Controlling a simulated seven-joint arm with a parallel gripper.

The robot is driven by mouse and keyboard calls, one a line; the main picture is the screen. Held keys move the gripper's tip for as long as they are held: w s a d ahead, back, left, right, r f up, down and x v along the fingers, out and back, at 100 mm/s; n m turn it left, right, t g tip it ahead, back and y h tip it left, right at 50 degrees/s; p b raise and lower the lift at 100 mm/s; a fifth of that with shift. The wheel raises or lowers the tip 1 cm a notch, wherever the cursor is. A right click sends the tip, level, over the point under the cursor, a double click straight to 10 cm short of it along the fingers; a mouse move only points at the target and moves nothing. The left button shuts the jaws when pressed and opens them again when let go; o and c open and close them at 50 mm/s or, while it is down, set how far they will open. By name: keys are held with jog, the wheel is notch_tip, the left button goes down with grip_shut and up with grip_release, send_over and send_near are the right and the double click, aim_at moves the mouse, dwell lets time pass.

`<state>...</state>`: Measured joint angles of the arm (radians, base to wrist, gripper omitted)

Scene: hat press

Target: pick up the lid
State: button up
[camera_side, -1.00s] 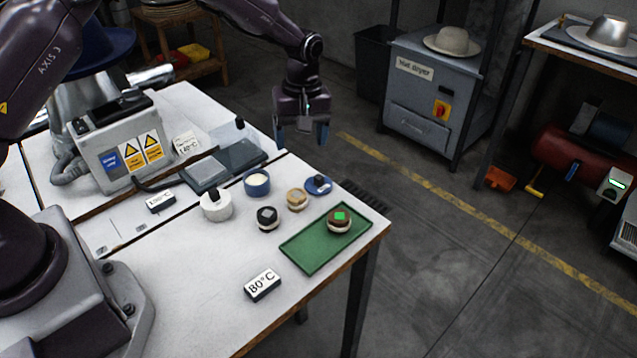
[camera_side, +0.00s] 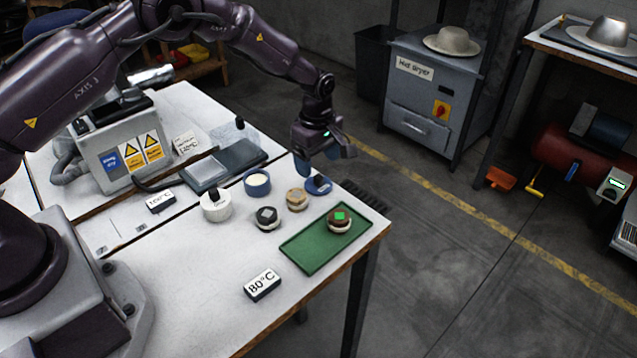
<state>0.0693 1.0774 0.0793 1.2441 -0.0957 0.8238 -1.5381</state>
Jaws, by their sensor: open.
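The lid (camera_side: 319,186) is a small blue disc with a dark knob, lying on the white table near its far right edge. An open blue pot (camera_side: 257,184) with cream-coloured contents stands to its left. My gripper (camera_side: 324,162) is open and empty, tilted, with its blue fingertips apart. In the picture it is just above the lid, and the left fingertip appears close to the lid's upper left. The exact height gap cannot be told.
A tan round piece (camera_side: 297,199), a dark-topped piece (camera_side: 267,218) and a white pot (camera_side: 215,206) stand close by. A dark brush (camera_side: 365,197) lies at the table edge.

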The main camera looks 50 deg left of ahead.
aim_at(318, 176)
notch_tip(318, 176, down, 5)
jog(key=shift+d, duration=0.15)
jog(key=c, duration=0.6)
jog(key=shift+r, duration=0.1)
